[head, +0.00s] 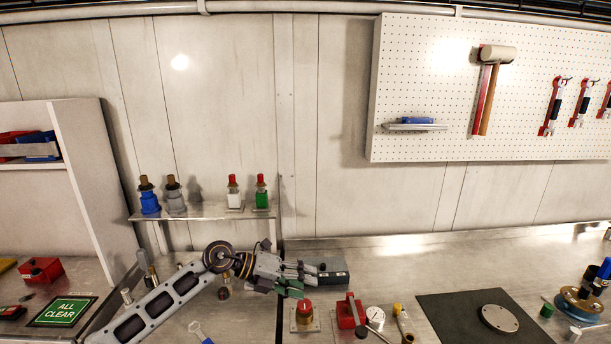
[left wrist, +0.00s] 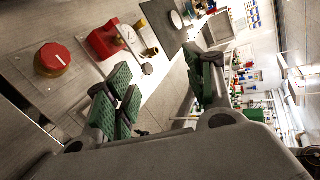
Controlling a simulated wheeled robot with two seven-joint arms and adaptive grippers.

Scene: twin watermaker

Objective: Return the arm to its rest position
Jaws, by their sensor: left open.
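My left arm (head: 170,303) reaches in from the lower left over the steel bench in the head view. My left gripper (head: 298,281) is over the bench, just behind a red-topped brass knob (head: 304,308). In the left wrist view its green-padded fingers (left wrist: 165,90) are spread apart with nothing between them. The same red knob (left wrist: 54,60) shows there at the upper left, clear of the fingers. My right gripper does not show in either view.
A dark grey box (head: 333,276) sits right beside the gripper. A red block (head: 350,313), a gauge (head: 375,315) and a dark mat (head: 450,320) with a round plate (head: 499,318) lie to the right. A shelf (head: 205,212) with several bottles stands behind the arm.

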